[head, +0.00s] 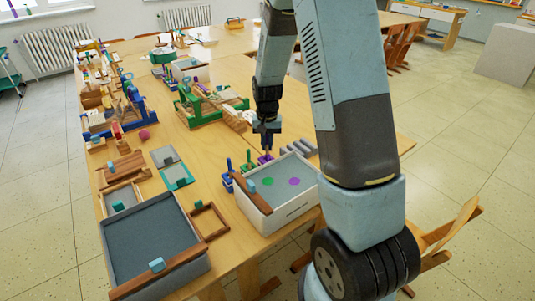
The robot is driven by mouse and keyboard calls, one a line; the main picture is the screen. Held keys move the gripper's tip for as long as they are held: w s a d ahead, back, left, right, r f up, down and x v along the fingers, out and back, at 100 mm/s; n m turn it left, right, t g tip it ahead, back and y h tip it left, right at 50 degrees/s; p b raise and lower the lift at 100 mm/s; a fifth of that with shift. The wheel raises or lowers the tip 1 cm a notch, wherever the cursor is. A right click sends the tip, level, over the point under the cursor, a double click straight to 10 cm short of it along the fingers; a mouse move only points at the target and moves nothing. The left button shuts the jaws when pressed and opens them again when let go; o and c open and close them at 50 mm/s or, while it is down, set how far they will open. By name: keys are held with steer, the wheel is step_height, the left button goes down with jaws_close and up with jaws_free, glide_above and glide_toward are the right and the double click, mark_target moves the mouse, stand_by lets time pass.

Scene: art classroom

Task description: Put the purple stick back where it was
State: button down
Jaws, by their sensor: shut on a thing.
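My gripper (267,131) points down over the table, just behind the white-walled tray. It is shut on a thin, dark bluish-purple stick (267,144), which hangs roughly upright below the fingers. A small purple holder (264,158) is directly below the stick. At this size I cannot tell whether the stick's lower end is in the holder or just above it. A green holder (249,168) and a blue holder (227,180), each with an upright piece, stand to the left. The white tray (285,213) shows a green spot and a purple spot on its grey inside.
A brown wooden bar (252,193) lies across the tray's left end. A grey ridged rack (304,147) is right of the purple holder. Green (205,108) and blue (122,119) framed devices stand farther back. A large dark tray (152,240) is at front left.

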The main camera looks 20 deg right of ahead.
steer(key=shift+a+f, duration=0.1)
steer(key=shift+f, duration=1.9)
steer(key=shift+f, duration=0.1)
steer(key=c, duration=1.1)
jaws_free()
steer(key=shift+c, duration=0.2)
step_height(320, 180, up, 12)
steer(key=shift+r, duration=0.1)
step_height(320, 180, up, 9)
steer(key=t, duration=0.1)
glide_above(267, 152)
steer(key=s, duration=0.5)
steer(key=s+r+n+t, duration=0.2)
steer(key=s+r, duration=0.5)
steer(key=s+r+t, duration=0.1)
steer(key=s+r, duration=0.2)
steer(key=s, duration=0.5)
steer(key=s+r+n+t, duration=0.1)
steer(key=s+r, duration=0.2)
steer(key=s, duration=0.4)
steer(key=shift+s+d+r+n+t, duration=0.2)
steer(key=shift+s+r+n+t, duration=0.1)
steer(key=shift+s+r, duration=0.1)
